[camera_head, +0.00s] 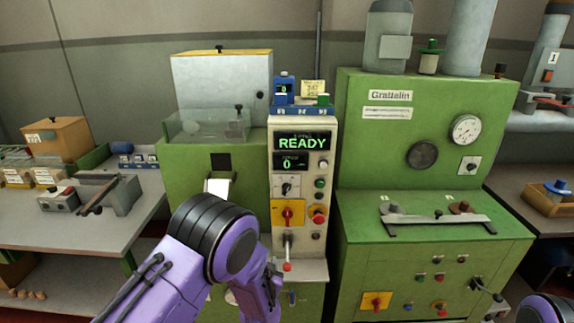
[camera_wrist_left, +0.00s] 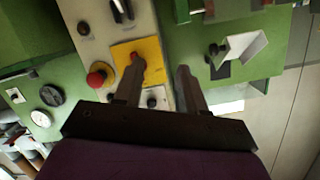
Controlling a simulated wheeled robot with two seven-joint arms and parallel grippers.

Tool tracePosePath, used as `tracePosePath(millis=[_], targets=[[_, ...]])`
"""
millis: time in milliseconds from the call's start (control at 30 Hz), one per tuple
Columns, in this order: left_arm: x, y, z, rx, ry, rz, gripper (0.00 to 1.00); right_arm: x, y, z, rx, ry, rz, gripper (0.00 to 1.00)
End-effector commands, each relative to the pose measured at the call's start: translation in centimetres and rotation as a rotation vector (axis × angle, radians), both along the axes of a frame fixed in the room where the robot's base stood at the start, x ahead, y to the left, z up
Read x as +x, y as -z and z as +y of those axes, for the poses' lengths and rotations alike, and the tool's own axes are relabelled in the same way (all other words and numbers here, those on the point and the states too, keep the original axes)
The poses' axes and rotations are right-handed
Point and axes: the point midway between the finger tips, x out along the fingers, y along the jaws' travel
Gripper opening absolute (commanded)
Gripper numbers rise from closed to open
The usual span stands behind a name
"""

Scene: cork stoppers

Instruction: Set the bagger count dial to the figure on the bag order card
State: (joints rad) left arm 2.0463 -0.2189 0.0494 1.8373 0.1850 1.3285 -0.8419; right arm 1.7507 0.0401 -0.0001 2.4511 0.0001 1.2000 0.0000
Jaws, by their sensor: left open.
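The bagger panel (camera_head: 314,248) is a cream column with a green READY display (camera_head: 303,143) and a smaller display (camera_head: 290,162) reading 0. Below it is a dark-pointer dial (camera_head: 287,187) on a pale plate; part of it shows at the top edge of the left wrist view (camera_wrist_left: 120,10). A small yellowish card (camera_head: 313,88) stands on top of the panel, its writing too small to read. My left gripper (camera_wrist_left: 160,72) is open and empty in front of the panel, one finger overlapping the yellow plate. In the head view my arm hides its fingers. My right gripper is out of view.
A red knob on a yellow plate (camera_head: 287,214), a red mushroom button (camera_head: 318,215) and a red-tipped lever (camera_head: 287,266) crowd the panel below the dial. A white chute (camera_head: 217,188) juts out at left. A green machine (camera_head: 385,135) stands close at right.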

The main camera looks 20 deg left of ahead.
Motion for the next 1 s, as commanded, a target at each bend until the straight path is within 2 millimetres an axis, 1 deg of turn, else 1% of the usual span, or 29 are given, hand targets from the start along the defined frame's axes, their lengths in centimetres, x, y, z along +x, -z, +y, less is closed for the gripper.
tracePosePath(millis=[33,100,200,300,367,600,700,833,1000], targets=[[2.5,-5.8,-1.4,0.054,0.023,-0.069,0.4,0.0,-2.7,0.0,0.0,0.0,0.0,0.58],[4.7,-10.0,-2.8,0.119,0.039,-0.135,0.4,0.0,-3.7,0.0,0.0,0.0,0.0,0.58],[6.3,-13.3,-3.9,0.171,0.047,-0.189,0.4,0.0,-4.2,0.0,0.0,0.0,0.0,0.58],[7.3,-14.1,-4.2,0.187,0.048,-0.204,0.4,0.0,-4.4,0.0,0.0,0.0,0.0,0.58],[8.2,-14.1,-3.9,0.187,0.047,-0.204,0.4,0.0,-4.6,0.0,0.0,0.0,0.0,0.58],[13.2,-14.0,-2.4,0.186,0.047,-0.202,0.4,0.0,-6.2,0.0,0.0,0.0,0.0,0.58],[14.8,-13.9,-1.9,0.187,0.047,-0.202,0.4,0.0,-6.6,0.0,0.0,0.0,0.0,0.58],[16.2,-13.8,-1.6,0.188,0.049,-0.2,0.4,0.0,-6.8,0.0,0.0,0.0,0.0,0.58],[16.9,-13.7,-1.4,0.188,0.049,-0.2,0.4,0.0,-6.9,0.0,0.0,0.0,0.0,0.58]])
